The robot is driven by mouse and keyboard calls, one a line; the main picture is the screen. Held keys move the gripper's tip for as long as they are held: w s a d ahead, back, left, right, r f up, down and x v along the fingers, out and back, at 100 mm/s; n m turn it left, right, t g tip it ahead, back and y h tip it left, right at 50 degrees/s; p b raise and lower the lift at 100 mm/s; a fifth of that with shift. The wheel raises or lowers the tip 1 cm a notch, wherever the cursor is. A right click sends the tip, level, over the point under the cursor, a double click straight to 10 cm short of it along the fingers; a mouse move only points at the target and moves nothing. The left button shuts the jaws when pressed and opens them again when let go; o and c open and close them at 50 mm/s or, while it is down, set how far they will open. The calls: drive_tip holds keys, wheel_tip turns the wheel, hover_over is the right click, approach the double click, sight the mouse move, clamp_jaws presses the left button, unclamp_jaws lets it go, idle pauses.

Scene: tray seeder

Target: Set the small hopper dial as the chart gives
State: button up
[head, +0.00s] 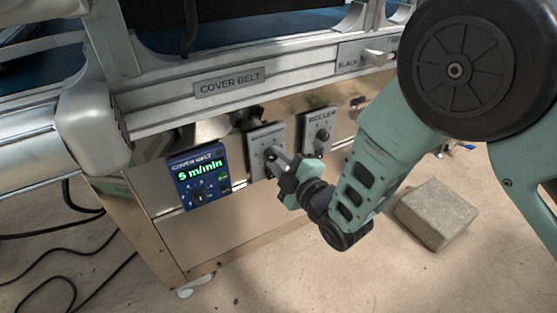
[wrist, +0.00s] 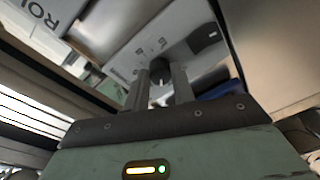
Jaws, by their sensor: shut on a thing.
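A small grey dial plate (head: 257,140) is on the machine's front panel, between the blue display and the roller plate. My gripper (head: 272,155) reaches it from the right, with its fingertips at the plate. In the wrist view, my gripper (wrist: 160,88) has one finger on each side of a dark knob (wrist: 158,93) and is shut on it. Small marks surround the knob, too small to read. The plate's label is hidden in the head view, so I cannot tell whether it is the small hopper's. No chart can be made out.
The blue cover belt display (head: 199,176) reads 5 m/min and has its own knob. The roller plate (head: 320,133) with a black knob is just right. Another black knob (wrist: 205,37) shows in the wrist view. A stone block (head: 437,212) and cables (head: 75,262) lie on the floor.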

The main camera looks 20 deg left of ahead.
drive_tip(key=shift+f, duration=0.1)
idle(0.3)
drive_tip(key=o, duration=1)
drive_tip(key=shift+d, duration=0.1)
drive_tip(key=p+v, duration=0.3)
drive_tip(key=v, duration=1.4)
drive_tip(key=shift+s, duration=0.2)
